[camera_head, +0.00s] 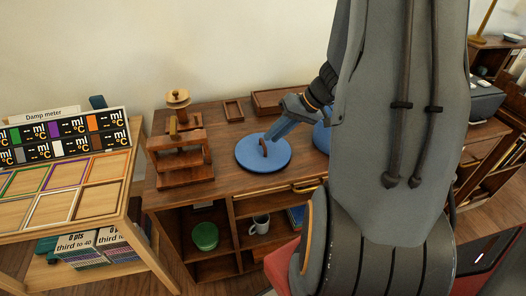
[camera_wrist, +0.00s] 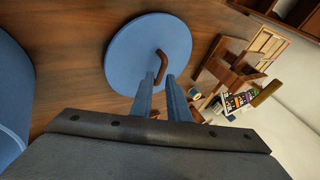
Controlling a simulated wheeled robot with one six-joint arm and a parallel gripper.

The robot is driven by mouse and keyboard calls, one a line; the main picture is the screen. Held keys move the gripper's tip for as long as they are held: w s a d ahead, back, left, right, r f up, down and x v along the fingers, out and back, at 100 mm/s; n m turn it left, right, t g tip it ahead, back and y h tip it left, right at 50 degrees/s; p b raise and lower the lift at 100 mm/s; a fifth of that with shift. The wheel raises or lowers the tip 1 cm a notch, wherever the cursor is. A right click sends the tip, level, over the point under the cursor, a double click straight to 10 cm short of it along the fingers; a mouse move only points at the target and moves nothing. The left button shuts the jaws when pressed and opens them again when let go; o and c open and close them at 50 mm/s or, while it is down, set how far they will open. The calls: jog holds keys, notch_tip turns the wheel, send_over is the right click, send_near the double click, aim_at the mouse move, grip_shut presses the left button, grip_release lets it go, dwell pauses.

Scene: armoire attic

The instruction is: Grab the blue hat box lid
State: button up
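The blue hat box lid (camera_head: 250,158) is a flat round disc with a brown handle (camera_head: 263,147) on top. It lies on the wooden cabinet top, apart from a second blue round thing (camera_head: 321,138) that my arm mostly hides. In the wrist view the lid (camera_wrist: 125,50) lies ahead of my gripper (camera_wrist: 161,80), and its curved handle (camera_wrist: 161,66) shows at the fingertips. The two fingers are apart, with a gap between them, and the handle's near end reaches toward that gap. I cannot tell whether they touch it. In the head view my gripper (camera_head: 268,139) is right at the handle.
Shallow wooden trays (camera_head: 268,101) lie behind. A green bowl (camera_head: 205,236) and white mug (camera_head: 259,225) sit on shelves below. A damp meter board (camera_head: 65,140) stands on the left table.

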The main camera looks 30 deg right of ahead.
jog(key=shift+p+x, duration=0.35)
jog(key=shift+x, duration=1.8)
jog(key=shift+w, duration=0.1)
grip_shut()
jog(key=shift+r, duration=0.1)
